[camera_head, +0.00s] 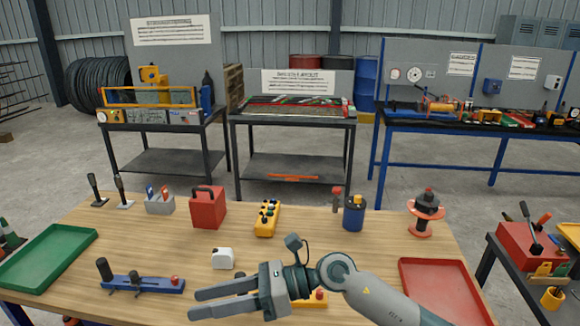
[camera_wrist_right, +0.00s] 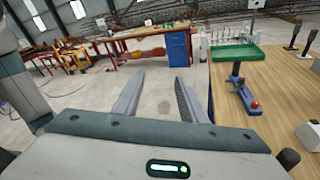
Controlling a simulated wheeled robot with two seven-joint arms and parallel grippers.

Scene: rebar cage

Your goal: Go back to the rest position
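My right gripper (camera_head: 192,303) reaches in from the lower right in the head view, above the front of the wooden table (camera_head: 330,244). Its two fingers point left and stand apart. In the right wrist view the same right gripper (camera_wrist_right: 157,98) shows two parallel fingers with nothing between them, only floor behind. A yellow part (camera_head: 312,300) with a red button lies partly hidden under my right gripper. My left gripper is in neither view.
On the table are a green tray (camera_head: 48,262), a blue fixture (camera_head: 150,284), a red box (camera_head: 208,210), a yellow control box (camera_head: 266,219), a white block (camera_head: 223,258), a blue cup (camera_head: 353,216) and a red tray (camera_head: 443,290). Workbenches stand behind.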

